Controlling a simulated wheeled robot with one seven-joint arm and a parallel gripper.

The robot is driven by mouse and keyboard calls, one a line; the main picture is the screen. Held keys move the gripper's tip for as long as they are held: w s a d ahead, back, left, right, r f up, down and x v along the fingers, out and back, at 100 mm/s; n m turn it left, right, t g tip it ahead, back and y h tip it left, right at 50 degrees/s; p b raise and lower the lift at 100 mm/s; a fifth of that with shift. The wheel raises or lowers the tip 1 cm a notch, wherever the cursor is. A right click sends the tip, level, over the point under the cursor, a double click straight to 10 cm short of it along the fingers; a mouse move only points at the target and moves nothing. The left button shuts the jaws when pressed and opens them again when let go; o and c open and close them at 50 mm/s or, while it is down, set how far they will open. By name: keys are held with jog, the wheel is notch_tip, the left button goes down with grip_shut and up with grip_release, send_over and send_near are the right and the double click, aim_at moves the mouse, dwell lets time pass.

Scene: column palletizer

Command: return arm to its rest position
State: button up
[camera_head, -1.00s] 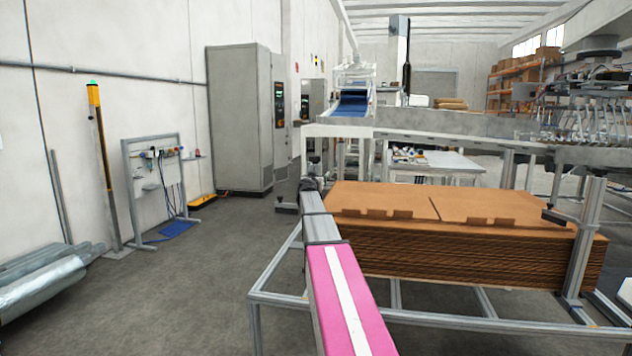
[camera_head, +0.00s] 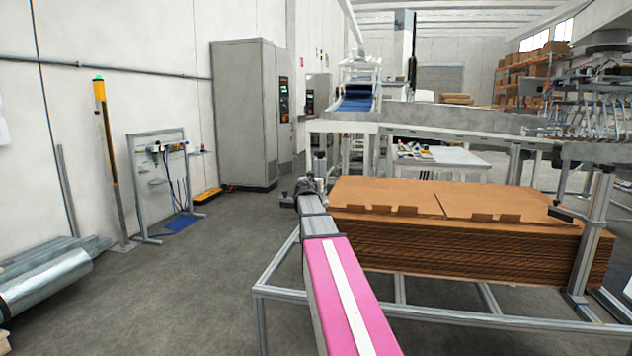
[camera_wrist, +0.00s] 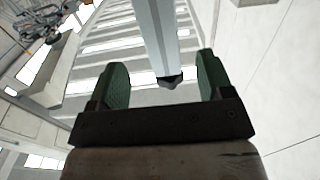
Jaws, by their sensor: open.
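My gripper shows in the wrist view (camera_wrist: 162,85) with its two green-padded fingers spread apart. Nothing is held between them. Behind them the wrist view shows the pale ceiling, walls and a light vertical column, so the gripper faces upward. In the head view my pink and grey arm stretches forward from the bottom centre, and its far end is beside the left end of the cardboard stack. The gripper's fingers cannot be made out there.
A stack of flat cardboard (camera_head: 460,245) lies on a metal frame (camera_head: 470,318) to the right of my arm. A grey cabinet (camera_head: 243,115), a tool stand (camera_head: 163,190) and wrapped rolls (camera_head: 50,280) stand left. The grey floor (camera_head: 215,270) between is clear.

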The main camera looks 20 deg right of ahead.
jog(key=shift+f, duration=0.1)
jog(key=s+a+f+g+y, duration=0.1)
jog(key=s+a+f+g, duration=0.3)
jog(key=f, duration=0.5)
jog(key=s+a+f+n+g+y, duration=0.1)
jog(key=s+a+f, duration=0.1)
jog(key=s+f, duration=0.5)
jog(key=s+a+f+g+y, duration=0.1)
jog(key=s+a+f+g, duration=0.2)
jog(key=f, duration=0.7)
jog(key=s+a+f+n+g+y, duration=0.3)
jog(key=s+a+f, duration=0.5)
jog(key=s, duration=0.3)
jog(key=s+a+f+n+g+y, duration=0.2)
jog(key=s+a+f+g+y, duration=0.2)
jog(key=s+a+f, duration=0.4)
jog(key=s, duration=0.3)
jog(key=shift+f+n, duration=0.15)
jog(key=shift+n, duration=0.25)
